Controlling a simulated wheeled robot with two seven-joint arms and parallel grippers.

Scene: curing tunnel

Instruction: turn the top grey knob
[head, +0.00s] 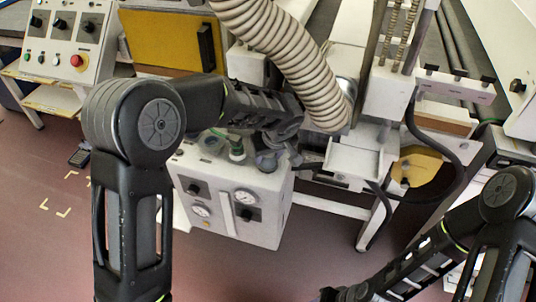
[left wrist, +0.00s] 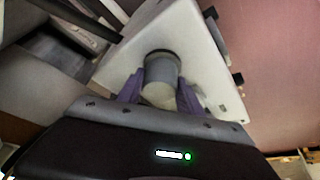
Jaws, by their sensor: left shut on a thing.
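The top grey knob (left wrist: 161,72) is a short cylinder standing on the top face of a white control box (head: 268,228). In the head view the knob (head: 265,161) shows at the right part of the box's top, partly hidden by my left gripper (head: 272,146). In the left wrist view the purple fingers of my left gripper (left wrist: 160,92) are on either side of the knob, shut on it. My right gripper (head: 345,293) shows only in part at the bottom edge of the head view; its fingers cannot be made out.
The box front has gauges (head: 245,196) and black knobs. A ribbed hose (head: 285,60) hangs close behind my left gripper. A white machine ledge (head: 355,160) is to the right. Floor in front is clear.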

